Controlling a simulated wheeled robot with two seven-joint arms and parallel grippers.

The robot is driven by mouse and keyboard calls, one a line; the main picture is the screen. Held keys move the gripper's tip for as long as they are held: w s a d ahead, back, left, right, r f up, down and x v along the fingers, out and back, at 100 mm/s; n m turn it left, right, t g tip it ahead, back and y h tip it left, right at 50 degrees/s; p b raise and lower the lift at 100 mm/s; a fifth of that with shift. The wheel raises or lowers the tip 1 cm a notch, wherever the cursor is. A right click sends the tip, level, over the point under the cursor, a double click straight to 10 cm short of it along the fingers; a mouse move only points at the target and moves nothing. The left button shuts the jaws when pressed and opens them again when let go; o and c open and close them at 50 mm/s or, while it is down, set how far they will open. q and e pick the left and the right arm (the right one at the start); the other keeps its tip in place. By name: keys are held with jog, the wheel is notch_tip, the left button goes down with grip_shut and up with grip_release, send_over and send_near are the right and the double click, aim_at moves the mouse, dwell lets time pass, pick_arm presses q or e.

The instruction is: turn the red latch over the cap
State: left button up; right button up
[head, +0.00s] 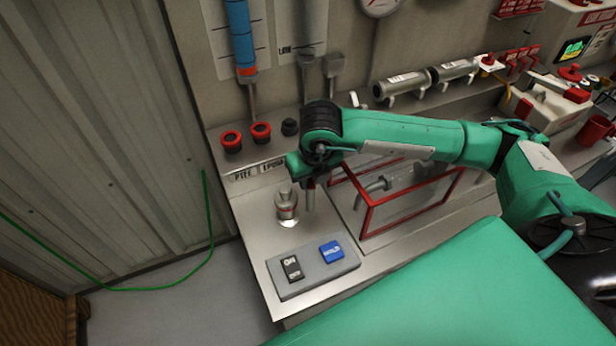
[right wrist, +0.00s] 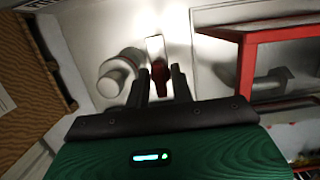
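The silver cap (head: 286,200) stands upright on the bench's left end; it also shows left of my fingers in the right wrist view (right wrist: 118,75). The red latch (right wrist: 160,72) shows between my right fingertips in the right wrist view, with a pale plate above it in the picture. In the head view my right gripper (head: 308,190) points down just right of the cap and hides the latch. In the right wrist view the fingers of my right gripper (right wrist: 160,76) are apart, one on each side of the latch; firm contact is not visible. My left gripper is out of view.
A red-framed clear guard (head: 408,200) stands close on the right of my right gripper. A grey switch box (head: 313,270) with black and blue buttons is at the front. Red-ringed knobs (head: 231,140) sit behind. A green cable (head: 209,225) hangs at the left wall.

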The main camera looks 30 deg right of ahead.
jog(key=shift+f+n+b, duration=0.15)
jog(key=shift+n+b, duration=0.35)
jog(key=shift+b, duration=0.15)
jog(key=shift+n+y+b, duration=0.3)
jog(key=shift+n+b, duration=0.15)
jog(key=shift+n, duration=0.15)
jog(key=shift+n+b, duration=0.4)
jog(key=shift+b, duration=0.15)
jog(key=shift+n+b, duration=0.5)
jog(key=shift+n, duration=0.2)
